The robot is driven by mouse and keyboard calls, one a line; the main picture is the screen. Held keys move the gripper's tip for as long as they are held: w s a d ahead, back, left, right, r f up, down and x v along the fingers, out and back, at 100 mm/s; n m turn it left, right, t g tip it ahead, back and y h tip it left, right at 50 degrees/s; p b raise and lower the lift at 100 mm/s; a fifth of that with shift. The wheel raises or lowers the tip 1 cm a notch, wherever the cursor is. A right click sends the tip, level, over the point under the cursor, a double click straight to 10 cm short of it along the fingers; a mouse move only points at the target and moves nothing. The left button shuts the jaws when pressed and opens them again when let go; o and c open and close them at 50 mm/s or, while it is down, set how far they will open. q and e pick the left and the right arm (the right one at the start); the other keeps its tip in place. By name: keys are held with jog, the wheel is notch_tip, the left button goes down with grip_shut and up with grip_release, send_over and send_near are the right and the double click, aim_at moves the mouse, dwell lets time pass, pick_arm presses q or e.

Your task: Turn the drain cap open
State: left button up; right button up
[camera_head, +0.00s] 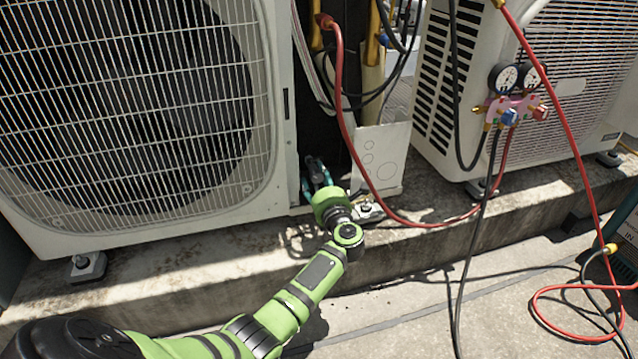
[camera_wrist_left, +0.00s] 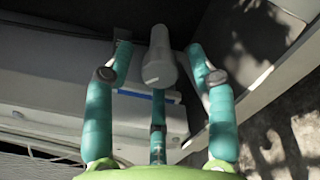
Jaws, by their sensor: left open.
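My left gripper (camera_head: 317,170) reaches up to the dark lower gap at the right edge of the left condenser. In the left wrist view its teal fingers (camera_wrist_left: 160,72) are spread open. A pale grey rounded piece, apparently the drain cap (camera_wrist_left: 160,70), stands between the fingers with a gap on both sides. A slimmer teal piece shows below it. I see no finger touching the cap. The gripper hides most of this spot in the head view, so I cannot make out the cap there. My right gripper is not in view.
The left condenser (camera_head: 272,120) and right condenser (camera_head: 437,100) stand on a concrete ledge (camera_head: 200,262). A red hose (camera_head: 352,150) hangs close to the right of my gripper. A gauge manifold (camera_head: 512,108) hangs at the right condenser. More hoses lie on the floor at right.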

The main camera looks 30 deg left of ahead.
pick_arm(q)
grip_shut()
jog(key=shift+r, duration=0.1)
